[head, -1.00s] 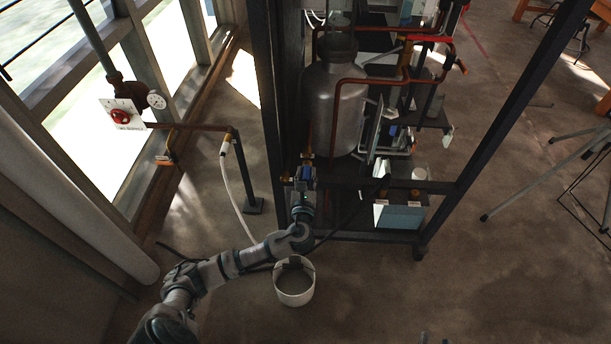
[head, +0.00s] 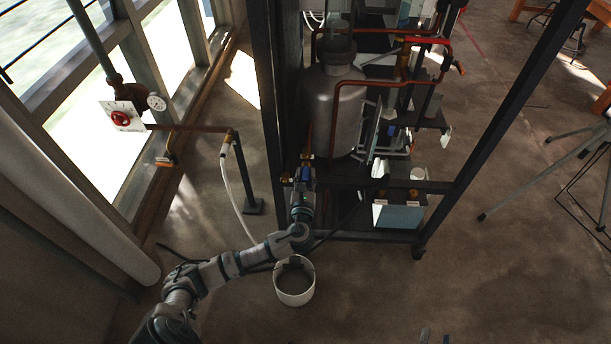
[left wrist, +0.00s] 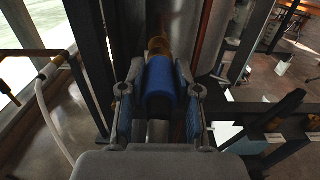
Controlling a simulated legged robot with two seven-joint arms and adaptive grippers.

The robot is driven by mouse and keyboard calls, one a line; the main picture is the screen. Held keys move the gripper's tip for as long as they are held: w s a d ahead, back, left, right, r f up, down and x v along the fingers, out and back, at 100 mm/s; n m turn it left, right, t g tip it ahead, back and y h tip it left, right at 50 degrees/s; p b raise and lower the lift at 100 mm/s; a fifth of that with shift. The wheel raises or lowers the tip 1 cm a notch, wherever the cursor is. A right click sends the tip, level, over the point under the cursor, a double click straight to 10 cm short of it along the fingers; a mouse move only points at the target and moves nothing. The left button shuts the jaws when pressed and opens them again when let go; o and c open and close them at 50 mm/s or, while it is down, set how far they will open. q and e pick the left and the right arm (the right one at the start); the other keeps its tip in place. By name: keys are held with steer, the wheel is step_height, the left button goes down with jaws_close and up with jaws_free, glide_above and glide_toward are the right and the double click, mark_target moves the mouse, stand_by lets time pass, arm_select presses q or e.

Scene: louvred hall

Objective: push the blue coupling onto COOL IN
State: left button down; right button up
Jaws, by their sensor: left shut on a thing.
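The blue coupling (left wrist: 160,85) sits between the two fingers of my left gripper (left wrist: 158,115) in the left wrist view. The gripper is shut on it. Beyond the coupling's far end is a brass-coloured fitting (left wrist: 158,45); I cannot tell whether the two are touching or apart. In the head view my left gripper (head: 303,188) is at the lower left of the dark rack, and a little blue of the coupling (head: 304,174) shows there. No COOL IN label is readable.
A dark rack post (head: 272,110) stands close left of the gripper. A steel vessel (head: 335,105) with copper pipes is above it. A white bucket (head: 294,283) stands on the floor below my arm. A white hose (head: 240,190) hangs to the left.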

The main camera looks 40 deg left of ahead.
mark_target(307, 163)
arm_select(q)
steer(key=shift+w+a+r, duration=0.1)
steer(key=shift+w, duration=0.2)
steer(key=shift+x, duration=1.25)
steer(key=c, duration=0.7)
jaws_free()
steer(key=shift+c, duration=0.2)
